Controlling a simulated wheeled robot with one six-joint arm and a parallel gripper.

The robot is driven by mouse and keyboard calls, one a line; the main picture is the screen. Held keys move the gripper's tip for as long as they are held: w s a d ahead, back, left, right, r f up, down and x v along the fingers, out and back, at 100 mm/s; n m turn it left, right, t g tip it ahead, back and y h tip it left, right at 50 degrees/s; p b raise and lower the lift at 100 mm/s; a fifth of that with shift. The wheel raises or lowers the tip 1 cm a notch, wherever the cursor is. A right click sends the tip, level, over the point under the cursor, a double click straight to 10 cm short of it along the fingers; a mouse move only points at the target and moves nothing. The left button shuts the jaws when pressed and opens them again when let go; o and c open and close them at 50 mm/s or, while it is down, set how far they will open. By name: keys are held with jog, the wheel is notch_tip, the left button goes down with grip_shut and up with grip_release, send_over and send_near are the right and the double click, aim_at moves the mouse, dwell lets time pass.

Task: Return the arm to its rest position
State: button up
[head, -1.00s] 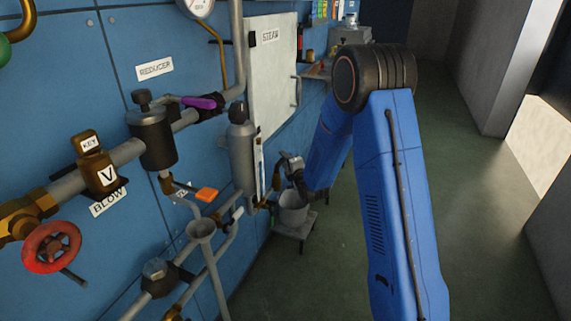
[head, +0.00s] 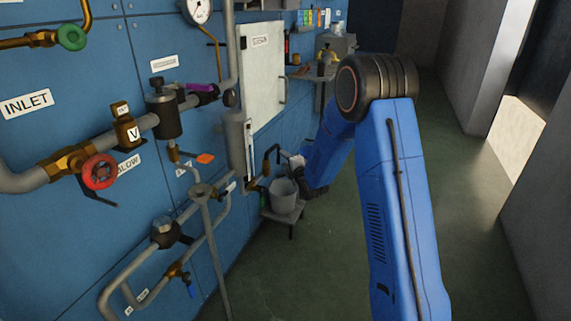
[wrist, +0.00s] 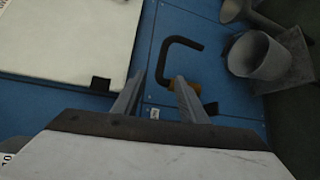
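My arm is blue and black and reaches out over the floor in the head view. My gripper (head: 297,162) is small there and partly hidden by my arm, above and behind a grey bucket. In the wrist view its two grey fingers (wrist: 160,98) stand apart, with nothing visible between them. A black bent handle (wrist: 183,42) on a brass fitting (wrist: 193,88) lies past the right fingertip. Whether finger and fitting touch cannot be told. The handle also shows beside the gripper in the head view (head: 268,154).
The grey bucket (head: 284,194) stands on a low stand (head: 268,212). The blue panel wall carries pipes, a red handwheel (head: 100,172), a gauge (head: 198,10) and a white panel door (head: 262,75). A shelf (head: 300,71) juts out farther back. Open floor (head: 455,170) lies right of my arm.

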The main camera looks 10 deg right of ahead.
jog(key=shift+s, duration=0.25)
jog(key=shift+d, duration=0.1)
jog(key=shift+r, duration=0.1)
jog(key=s+d+r+m+g+h, duration=0.1)
jog(key=s+d+r+m+g, duration=0.15)
jog(key=s+r+m, duration=0.65)
jog(key=s+d+r+m+g+h, duration=0.25)
jog(key=s+r, duration=0.25)
jog(key=s, duration=1)
jog(key=s+m+g, duration=0.6)
jog(key=s+m, duration=0.4)
jog(key=s, duration=2.7)
jog(key=shift+d+f+y, duration=0.2)
jog(key=shift+f+y, duration=0.15)
jog(key=shift+f, duration=0.05)
